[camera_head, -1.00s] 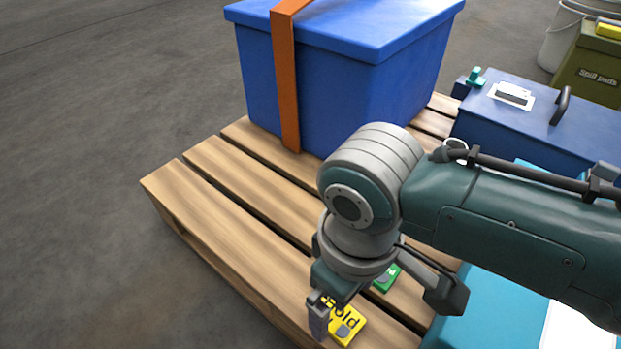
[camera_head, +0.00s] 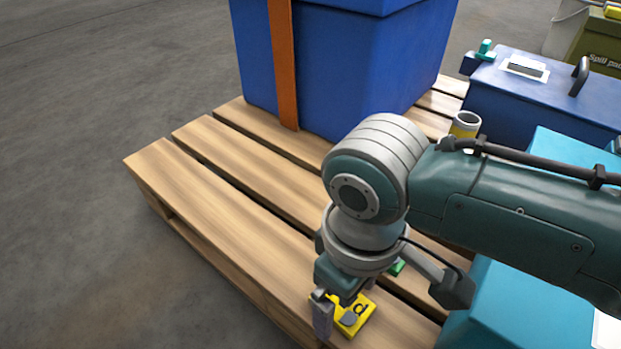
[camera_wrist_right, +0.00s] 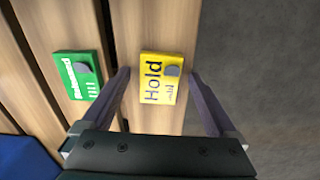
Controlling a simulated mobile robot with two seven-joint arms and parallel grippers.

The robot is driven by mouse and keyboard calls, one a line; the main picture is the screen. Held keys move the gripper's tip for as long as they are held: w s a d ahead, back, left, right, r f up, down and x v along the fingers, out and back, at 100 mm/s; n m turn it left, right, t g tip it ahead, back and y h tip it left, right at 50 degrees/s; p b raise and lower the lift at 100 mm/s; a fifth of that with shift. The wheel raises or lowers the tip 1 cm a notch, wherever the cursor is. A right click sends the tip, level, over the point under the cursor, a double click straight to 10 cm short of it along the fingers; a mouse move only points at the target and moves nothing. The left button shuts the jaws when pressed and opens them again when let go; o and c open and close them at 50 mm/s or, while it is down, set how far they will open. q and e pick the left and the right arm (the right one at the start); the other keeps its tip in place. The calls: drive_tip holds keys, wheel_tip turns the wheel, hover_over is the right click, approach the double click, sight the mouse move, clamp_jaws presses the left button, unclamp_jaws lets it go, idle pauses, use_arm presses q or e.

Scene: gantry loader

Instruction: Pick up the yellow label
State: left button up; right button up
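The yellow label (camera_head: 357,313), marked "Hold", lies flat on a wooden pallet board near the front edge. In the right wrist view the yellow label (camera_wrist_right: 161,90) shows whole, with a grey round knob on it. My right gripper (camera_head: 338,308) points down at the label and partly hides it in the head view. In the wrist view the right gripper (camera_wrist_right: 160,75) is open, one finger on each side of the label, with gaps to both. I cannot tell how high the fingertips are above the board. My left gripper is not in view.
A green label (camera_wrist_right: 80,75) lies beside the yellow one, largely hidden by my arm in the head view. A blue bin (camera_head: 345,70) with an orange strap stands on the pallet (camera_head: 215,185). A blue toolbox (camera_head: 540,95) and a teal box (camera_head: 515,310) are at right.

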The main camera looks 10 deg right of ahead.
drive_tip(key=c, duration=1.3)
drive_tip(key=shift+r, duration=0.1)
drive_tip(key=w+d+r+m+p, duration=0.2)
drive_tip(key=r+p, duration=1.9)
drive_tip(key=r, duration=0.8)
drive_tip(key=w+d+r+m+p, duration=0.1)
drive_tip(key=w+r+p, duration=0.1)
drive_tip(key=r+p, duration=2.25)
drive_tip(key=w+d+r+m+p, duration=0.2)
drive_tip(key=r+p, duration=1.5)
drive_tip(key=r, duration=1.6)
drive_tip(key=shift+m, duration=0.9)
drive_tip(key=s+d+r+p, duration=0.1)
drive_tip(key=s+r+p, duration=0.2)
drive_tip(key=r+p, duration=1.4)
drive_tip(key=s+r+p, duration=0.3)
drive_tip(key=r+p, duration=1.4)
drive_tip(key=r, duration=0.3)
drive_tip(key=s+d+r+p, duration=0.1)
drive_tip(key=s+r+p, duration=0.2)
drive_tip(key=r+p, duration=1.4)
drive_tip(key=shift+s+d+r, duration=0.1)
drive_tip(key=shift+d+r, duration=0.05)
drive_tip(key=shift+r, duration=0.5)
drive_tip(key=shift+s+d+r, duration=0.1)
drive_tip(key=shift+d+r, duration=0.05)
drive_tip(key=shift+r, duration=0.5)
